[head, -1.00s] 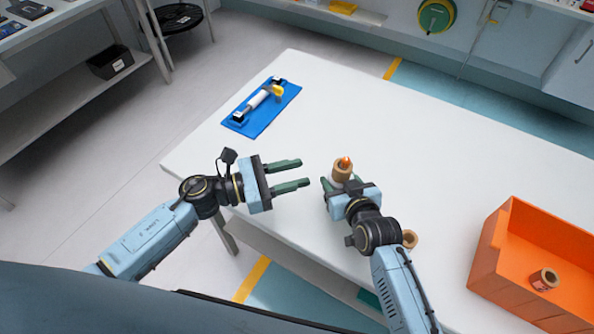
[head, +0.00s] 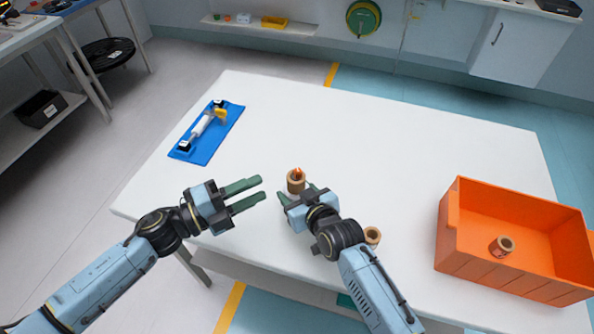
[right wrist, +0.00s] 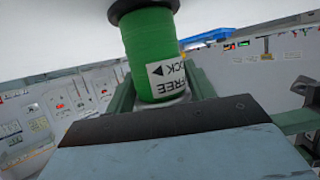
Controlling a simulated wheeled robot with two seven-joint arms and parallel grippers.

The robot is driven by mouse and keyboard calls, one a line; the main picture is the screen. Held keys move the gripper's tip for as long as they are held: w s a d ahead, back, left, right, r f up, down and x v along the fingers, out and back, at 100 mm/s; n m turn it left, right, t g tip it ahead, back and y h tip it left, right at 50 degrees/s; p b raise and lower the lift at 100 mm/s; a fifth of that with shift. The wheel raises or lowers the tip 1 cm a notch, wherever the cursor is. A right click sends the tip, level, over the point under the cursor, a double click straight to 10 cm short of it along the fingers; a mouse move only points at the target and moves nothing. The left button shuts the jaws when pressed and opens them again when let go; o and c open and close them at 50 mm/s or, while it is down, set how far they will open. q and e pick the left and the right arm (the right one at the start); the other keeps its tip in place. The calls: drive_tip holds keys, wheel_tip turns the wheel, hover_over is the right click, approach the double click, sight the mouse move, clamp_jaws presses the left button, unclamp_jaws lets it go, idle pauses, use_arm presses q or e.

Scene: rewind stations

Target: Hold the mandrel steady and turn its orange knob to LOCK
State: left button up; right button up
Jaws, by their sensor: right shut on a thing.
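My right gripper is shut on the mandrel. The knob is hidden in that view. My left gripper (head: 254,192) is open and empty, to the left of the mandrel, fingers pointing towards it.
A second brown core (head: 372,235) is beside my right forearm. An orange crate (head: 450,246) at right holds another core (head: 502,246). The middle and back of the white table (head: 390,130) are clear.

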sight(297, 170)
use_arm(q)
drive_tip(key=w+d+n, duration=0.2)
drive_tip(key=d+n, duration=0.1)
drive_tip(key=n, duration=0.2)
drive_tip(key=w+d+n, duration=0.2)
drive_tip(key=d+n, duration=0.1)
drive_tip(key=n, duration=0.3)
drive_tip(key=w+d+f+n, duration=0.1)
drive_tip(key=w+d+n, duration=0.1)
drive_tip(key=n, duration=0.4)
drive_tip(key=shift+d+f, duration=0.1)
drive_tip(key=shift+d, duration=0.65)
